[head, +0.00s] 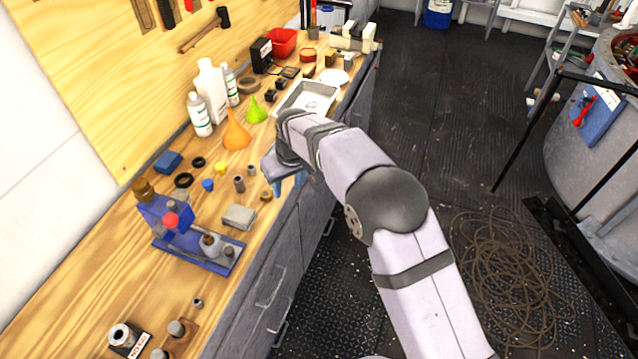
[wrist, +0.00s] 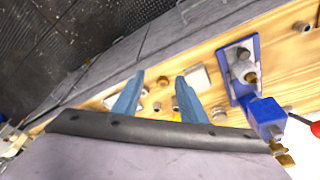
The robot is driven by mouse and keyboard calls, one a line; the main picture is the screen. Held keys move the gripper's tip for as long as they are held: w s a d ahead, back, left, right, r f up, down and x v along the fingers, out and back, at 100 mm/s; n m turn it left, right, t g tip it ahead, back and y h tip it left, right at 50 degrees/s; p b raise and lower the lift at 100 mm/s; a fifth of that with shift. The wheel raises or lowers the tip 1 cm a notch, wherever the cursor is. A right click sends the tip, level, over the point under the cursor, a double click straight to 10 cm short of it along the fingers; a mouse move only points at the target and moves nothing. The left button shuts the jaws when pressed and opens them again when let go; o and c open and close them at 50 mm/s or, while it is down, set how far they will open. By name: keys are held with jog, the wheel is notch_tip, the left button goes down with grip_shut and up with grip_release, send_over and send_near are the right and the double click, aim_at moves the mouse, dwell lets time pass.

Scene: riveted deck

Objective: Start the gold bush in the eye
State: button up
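A small gold ring-like piece, which looks like the gold bush (head: 266,196), lies on the wooden bench near its front edge. It also shows in the wrist view (wrist: 163,81), in line with the gap between my fingertips. My gripper (head: 287,184) is over the bench's front edge, right of the bush in the head view. In the wrist view its blue fingers (wrist: 160,78) are apart with nothing held between them. A grey block (head: 239,216) lies left of the bush. I cannot tell which part has the eye.
A blue press-like fixture (head: 190,235) stands left of the block. Small grey cylinders (head: 239,184), blue and yellow caps and black rings (head: 183,180) lie behind the bush. Funnels (head: 236,136), bottles (head: 212,90) and a white tray (head: 306,98) stand further along the bench.

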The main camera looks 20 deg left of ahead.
jog(key=w+d+m, duration=0.1)
jog(key=w+d, duration=0.2)
jog(key=d, duration=0.4)
jog(key=shift+w+m+t+b, duration=0.15)
jog(key=shift+m+t+b, duration=0.15)
jog(key=shift+m+b, duration=0.1)
jog(key=shift+d+r, duration=0.1)
jog(key=s+d+f+m+g+h, duration=0.1)
jog(key=s+d+f+g+h, duration=0.1)
jog(key=s+d+f, duration=0.4)
jog(key=s+d+f+g+h, duration=0.1)
jog(key=s+d+f+g, duration=0.15)
jog(key=s+d, duration=0.6)
jog(key=s+d+r+m, duration=0.2)
jog(key=s+d+r, duration=0.1)
jog(key=s+d, duration=0.4)
jog(key=s+d+r+m, duration=0.2)
jog(key=s+d, duration=0.3)
jog(key=d, duration=0.4)
jog(key=w+d+r+m+t, duration=0.2)
jog(key=w+d+r+m, duration=0.1)
jog(key=d, duration=0.3)
jog(key=shift+d+r+m+y+b, duration=0.15)
jog(key=shift+r+m+y+b, duration=0.2)
jog(key=shift+r, duration=0.45)
